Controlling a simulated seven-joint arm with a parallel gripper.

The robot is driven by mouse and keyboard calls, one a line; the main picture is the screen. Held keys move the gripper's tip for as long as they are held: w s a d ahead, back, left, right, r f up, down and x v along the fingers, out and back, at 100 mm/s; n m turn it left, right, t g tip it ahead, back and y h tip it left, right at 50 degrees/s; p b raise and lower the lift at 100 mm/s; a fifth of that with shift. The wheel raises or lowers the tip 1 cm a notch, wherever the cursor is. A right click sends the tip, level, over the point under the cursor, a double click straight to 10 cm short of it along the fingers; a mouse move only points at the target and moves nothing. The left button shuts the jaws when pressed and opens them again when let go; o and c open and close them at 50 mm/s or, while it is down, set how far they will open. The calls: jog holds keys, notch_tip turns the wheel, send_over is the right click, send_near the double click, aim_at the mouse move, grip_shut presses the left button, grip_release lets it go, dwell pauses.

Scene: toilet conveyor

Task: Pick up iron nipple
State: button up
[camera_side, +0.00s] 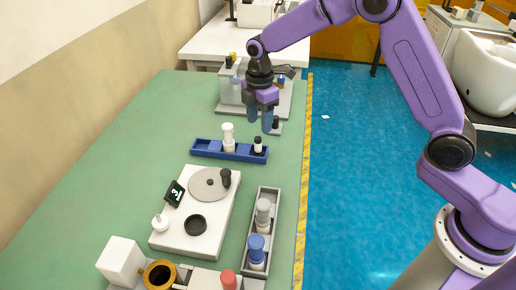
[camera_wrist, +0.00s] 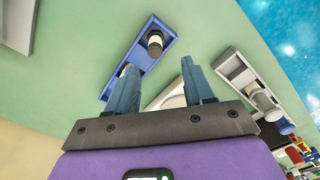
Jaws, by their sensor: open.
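My gripper (camera_side: 260,123) is open and empty, pointing down above the green table behind the blue tray (camera_side: 203,148). In the wrist view its two blue fingers (camera_wrist: 158,68) are spread apart. The blue tray holds a tall white piece (camera_side: 228,138) and a short white piece with a black top (camera_side: 258,144); the black-topped piece (camera_wrist: 155,42) shows in the wrist view beyond the fingertips. I cannot tell for sure which piece is the iron nipple.
A white fixture (camera_side: 172,232) with a grey disc and dark ring stands left of the grey tray. The left table area is clear.

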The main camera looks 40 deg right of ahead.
aim_at(258, 138)
notch_tip(258, 138, down, 3)
jog(key=shift+f, duration=0.2)
jog(key=shift+w+f, duration=0.2)
jog(key=shift+f, duration=1.1)
jog(key=shift+w+f, duration=0.15)
jog(key=shift+f, duration=1.1)
grip_shut()
